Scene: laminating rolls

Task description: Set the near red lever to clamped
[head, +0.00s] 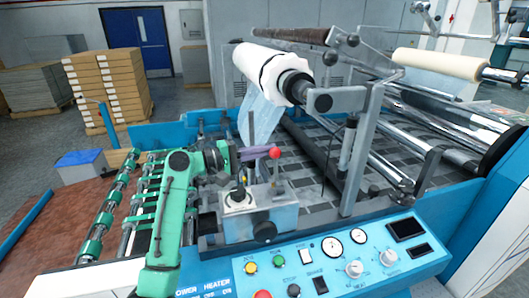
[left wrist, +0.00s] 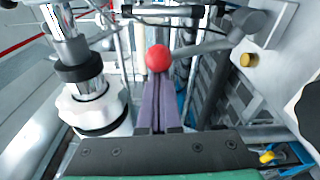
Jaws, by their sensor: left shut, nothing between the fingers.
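The red lever's round knob (head: 275,154) tops a thin upright stem on a grey metal block (head: 262,216) at the machine's near side. In the left wrist view the red knob (left wrist: 158,58) shows just beyond my fingertips. My left gripper (head: 268,152) reaches in from the left at knob height. Its purple fingers (left wrist: 158,100) are shut together with nothing between them. The tips lie beside or against the knob; I cannot tell whether they touch. My right gripper is not in view.
A control panel (head: 330,262) with buttons and dials lies in front of the block. A white film roll (head: 268,72) hangs above and behind. A metal upright (head: 362,150) stands right of the lever. Green-banded rollers (head: 108,212) lie to the left.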

